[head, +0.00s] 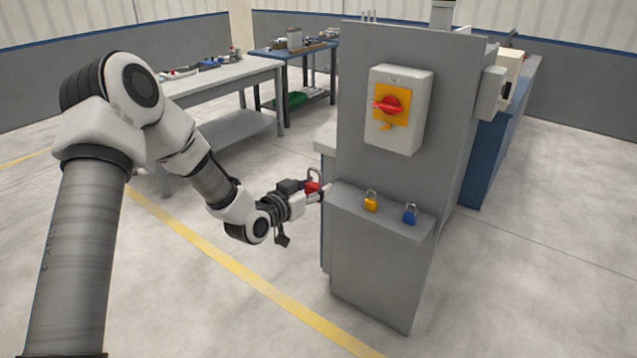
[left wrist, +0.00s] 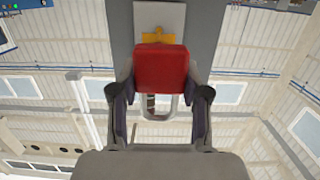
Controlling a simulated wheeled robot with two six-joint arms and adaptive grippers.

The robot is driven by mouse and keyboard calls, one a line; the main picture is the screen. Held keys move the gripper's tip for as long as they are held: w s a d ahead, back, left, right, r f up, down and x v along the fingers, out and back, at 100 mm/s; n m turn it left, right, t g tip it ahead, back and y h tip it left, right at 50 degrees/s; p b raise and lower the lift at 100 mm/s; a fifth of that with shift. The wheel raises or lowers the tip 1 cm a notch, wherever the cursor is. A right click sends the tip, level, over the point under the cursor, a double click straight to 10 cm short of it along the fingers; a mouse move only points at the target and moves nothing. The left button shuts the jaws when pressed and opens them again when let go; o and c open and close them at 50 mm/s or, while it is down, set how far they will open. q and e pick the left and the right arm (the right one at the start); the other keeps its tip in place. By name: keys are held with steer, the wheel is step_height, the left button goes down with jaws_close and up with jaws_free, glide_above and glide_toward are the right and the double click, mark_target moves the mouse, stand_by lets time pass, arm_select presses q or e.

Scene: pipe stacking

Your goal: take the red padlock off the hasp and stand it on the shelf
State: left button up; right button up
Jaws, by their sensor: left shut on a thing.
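The red padlock (head: 312,185) is in my left gripper (head: 321,194), just left of the left end of the grey shelf (head: 389,213). In the left wrist view the red padlock body (left wrist: 161,68) sits between the two fingers, with its shackle (left wrist: 160,116) toward the bottom of that picture. In the head view the shackle points up. The padlock is clear of the hasp (head: 385,126), the small orange part below the red switch knob. Part of the padlock is hidden by the fingers. My right gripper is out of view.
A yellow padlock (head: 371,204) and a blue padlock (head: 410,215) stand on the shelf, toward its middle and right. The shelf's left end looks bare. The grey panel (head: 376,250) carries the white switch box (head: 415,113) above. Workbenches stand behind, at the left.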

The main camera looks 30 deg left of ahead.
mark_target(311, 191)
arm_select(q)
steer(key=shift+f+p+v, duration=0.15)
steer(key=shift+p+v, duration=0.2)
steer(key=shift+v, duration=0.7)
steer(key=shift+f+p+v, duration=0.2)
steer(key=shift+p+v, duration=0.1)
steer(key=shift+v, duration=0.75)
